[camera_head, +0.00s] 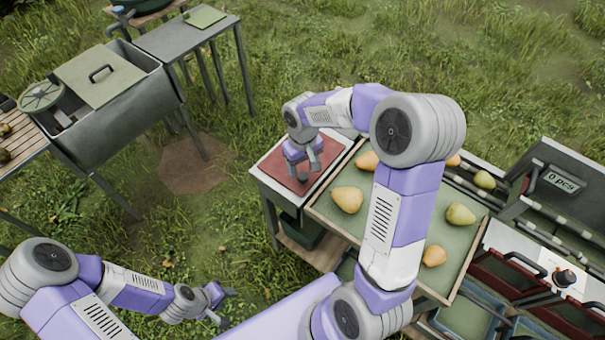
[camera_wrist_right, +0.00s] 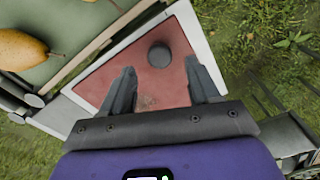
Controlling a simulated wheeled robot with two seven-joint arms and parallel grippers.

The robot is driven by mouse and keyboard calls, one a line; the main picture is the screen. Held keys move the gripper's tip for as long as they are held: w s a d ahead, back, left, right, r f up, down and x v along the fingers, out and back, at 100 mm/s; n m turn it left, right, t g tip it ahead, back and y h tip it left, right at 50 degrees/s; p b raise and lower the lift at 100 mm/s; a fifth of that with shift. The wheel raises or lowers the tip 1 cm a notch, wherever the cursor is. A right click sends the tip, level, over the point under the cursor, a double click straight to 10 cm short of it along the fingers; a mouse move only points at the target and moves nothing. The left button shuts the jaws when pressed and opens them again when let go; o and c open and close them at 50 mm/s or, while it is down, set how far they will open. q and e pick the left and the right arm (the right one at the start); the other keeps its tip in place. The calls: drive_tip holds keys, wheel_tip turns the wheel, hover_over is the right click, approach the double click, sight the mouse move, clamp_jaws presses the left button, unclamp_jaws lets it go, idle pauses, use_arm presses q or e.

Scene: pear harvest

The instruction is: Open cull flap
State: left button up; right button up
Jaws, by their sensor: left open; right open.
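The cull flap appears to be the red panel (camera_head: 274,169) in a pale frame, left of the pear tray. It lies flat and also fills the middle of the right wrist view (camera_wrist_right: 185,38). A short dark round knob (camera_wrist_right: 158,55) stands on it. My right gripper (camera_head: 306,168) is over the panel with its fingers pointing down. In the right wrist view its open fingers (camera_wrist_right: 160,68) are spread either side of the knob's line, with nothing held; contact with the knob cannot be told. My left gripper (camera_head: 224,306) is open and empty over grass at lower left.
A green-lined tray (camera_head: 325,208) with several pears adjoins the panel on the right. Further right are a grey unit with a "0 pcs" display (camera_head: 558,181) and red-fronted drawers. A metal bin with a lid (camera_head: 100,76) stands at upper left. Grass lies between.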

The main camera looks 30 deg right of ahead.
sight(303, 176)
drive_tip(key=shift+f+b, duration=0.3)
drive_tip(key=shift+f, duration=1.7)
clamp_jaws()
